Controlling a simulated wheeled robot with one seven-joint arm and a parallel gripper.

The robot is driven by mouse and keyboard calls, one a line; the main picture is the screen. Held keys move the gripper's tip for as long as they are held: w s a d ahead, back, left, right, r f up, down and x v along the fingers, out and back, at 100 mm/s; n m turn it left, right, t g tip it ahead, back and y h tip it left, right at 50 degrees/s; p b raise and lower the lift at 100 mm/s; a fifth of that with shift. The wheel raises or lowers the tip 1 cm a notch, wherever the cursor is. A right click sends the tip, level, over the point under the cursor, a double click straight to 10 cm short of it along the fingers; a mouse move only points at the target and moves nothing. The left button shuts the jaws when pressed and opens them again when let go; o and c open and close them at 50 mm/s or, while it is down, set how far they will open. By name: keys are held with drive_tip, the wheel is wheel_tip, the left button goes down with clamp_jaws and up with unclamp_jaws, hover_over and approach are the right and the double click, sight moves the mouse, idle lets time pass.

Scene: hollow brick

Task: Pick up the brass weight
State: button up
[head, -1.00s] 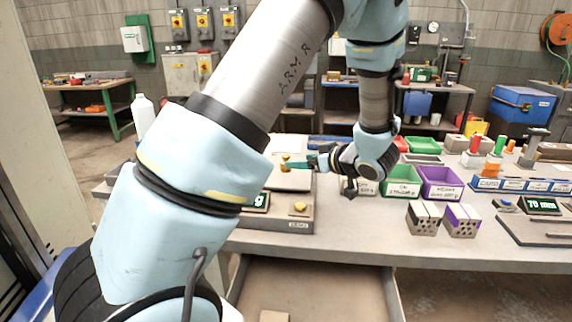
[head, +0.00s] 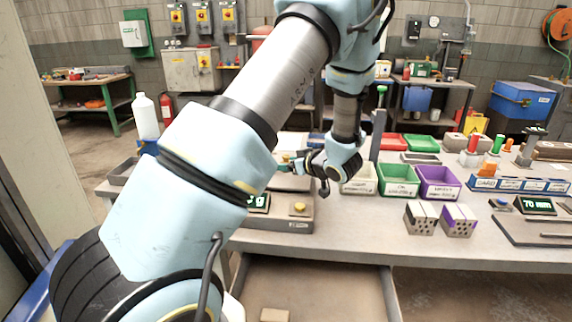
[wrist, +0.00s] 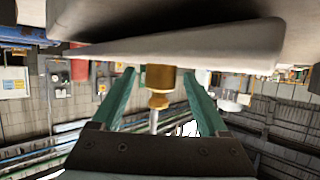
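The brass weight (wrist: 160,85) shows in the wrist view as a short brass cylinder with a narrow neck and a flared end. It touches the pale plate (wrist: 190,43), which appears at the top of this inverted view. My gripper (wrist: 160,75) is open, with a green finger on each side of the weight and a visible gap at both sides. In the head view my gripper (head: 284,161) is low over the scale (head: 290,223), partly behind my arm. The weight cannot be made out clearly there.
A small brass-coloured piece (head: 299,208) sits on the scale's front. White, green (head: 399,180) and purple (head: 438,182) bins stand right of my gripper. Two hole-faced blocks (head: 440,218) are in front of them. A white bottle (head: 145,116) stands at left. The front middle bench is clear.

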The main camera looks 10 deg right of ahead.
clamp_jaws()
idle(0.4)
